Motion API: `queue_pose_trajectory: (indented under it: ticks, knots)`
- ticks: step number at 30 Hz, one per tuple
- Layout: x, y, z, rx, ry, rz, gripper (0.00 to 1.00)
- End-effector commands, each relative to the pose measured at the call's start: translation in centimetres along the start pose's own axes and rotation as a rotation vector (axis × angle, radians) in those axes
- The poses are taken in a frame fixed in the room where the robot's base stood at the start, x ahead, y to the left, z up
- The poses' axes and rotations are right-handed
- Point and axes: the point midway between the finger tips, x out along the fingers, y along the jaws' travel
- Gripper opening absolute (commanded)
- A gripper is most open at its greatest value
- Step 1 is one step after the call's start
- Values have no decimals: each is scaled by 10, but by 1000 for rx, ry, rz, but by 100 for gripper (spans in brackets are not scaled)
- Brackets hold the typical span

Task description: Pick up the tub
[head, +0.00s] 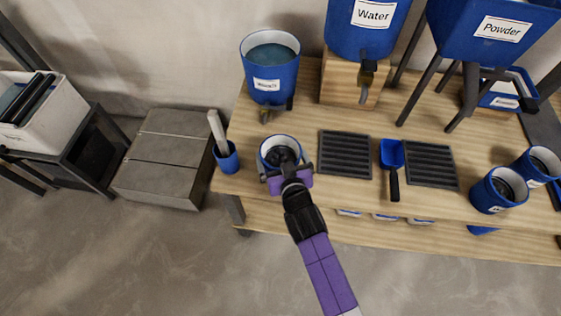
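A blue tub with a white rim band (280,141) stands on the wooden table near its front left part, in the head view. My gripper (286,174) is at the tub's near side, with its fingers spread about as wide as the tub. The gripper hides the tub's lower front. I cannot tell whether the fingers touch the tub or are apart from it. Two more blue tubs (497,190) and (538,166) stand at the right of the table.
A blue bucket (270,72) with a tap stands behind the tub. A blue cup (227,158) holding a white tool is to its left. Dark ridged trays (345,154) and (431,165) flank a blue scoop (391,155). Water (365,28) and Powder (487,32) containers stand behind.

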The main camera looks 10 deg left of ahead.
Motion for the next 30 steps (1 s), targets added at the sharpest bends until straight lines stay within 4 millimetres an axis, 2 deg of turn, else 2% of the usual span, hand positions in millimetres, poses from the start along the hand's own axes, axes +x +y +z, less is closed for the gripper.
queue_pose_trajectory:
  ticks: [1,2,12,23,26,30]
  knots:
    - [0,0,0,0,0,0,92]
    - [0,0,0,0,0,0,86]
    - [0,0,0,0,0,0,20]
    - [-3,0,-11,2,8,-1,20]
    - [-8,0,-24,2,9,0,20]
    - [-18,0,-52,2,11,0,20]
